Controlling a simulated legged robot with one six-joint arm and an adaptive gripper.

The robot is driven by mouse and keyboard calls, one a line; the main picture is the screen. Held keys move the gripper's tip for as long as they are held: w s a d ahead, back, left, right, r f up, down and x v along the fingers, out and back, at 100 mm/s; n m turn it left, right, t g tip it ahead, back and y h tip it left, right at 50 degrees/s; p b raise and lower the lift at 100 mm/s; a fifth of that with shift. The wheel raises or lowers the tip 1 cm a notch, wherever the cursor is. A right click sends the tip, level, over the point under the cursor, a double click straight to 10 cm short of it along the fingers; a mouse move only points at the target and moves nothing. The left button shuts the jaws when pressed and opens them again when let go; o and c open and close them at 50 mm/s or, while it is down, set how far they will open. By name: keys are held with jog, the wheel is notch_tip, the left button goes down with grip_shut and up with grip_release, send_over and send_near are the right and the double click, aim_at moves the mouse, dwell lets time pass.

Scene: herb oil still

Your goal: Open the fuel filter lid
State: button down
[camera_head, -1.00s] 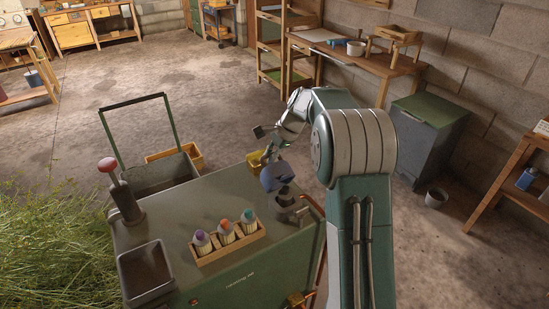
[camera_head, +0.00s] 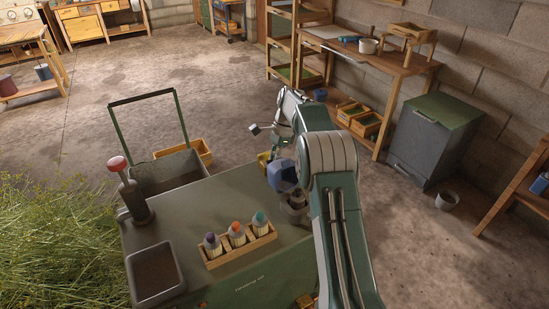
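A grey cylindrical housing (camera_head: 296,201), which looks like the fuel filter, stands near the right edge of the green machine top (camera_head: 205,197). A blue faceted, cap-like piece (camera_head: 283,175), which may be its lid, sits tilted just above and left of the housing. I cannot tell whether it is attached to the housing or held. My gripper (camera_head: 277,152) is at the end of my folded arm, right by the blue piece. Its fingers are too small and too covered to read, so its opening and any grip are unclear.
A wooden rack (camera_head: 239,245) holds three bottles with purple, orange and teal caps. A grey tray (camera_head: 181,286) and a red-knobbed lever (camera_head: 131,190) are on the left of the machine top. A cart with a tall handle (camera_head: 166,172) stands behind.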

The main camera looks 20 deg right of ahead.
jog(key=shift+w+a+f, duration=0.1)
jog(key=shift+a+f, duration=0.05)
jog(key=shift+f, duration=0.05)
dwell(0.4)
jog(key=c, duration=1)
grip_release()
jog(key=shift+o, duration=0.2)
jog(key=v, duration=0.7)
jog(key=shift+w+r, duration=0.15)
jog(key=shift+w, duration=0.05)
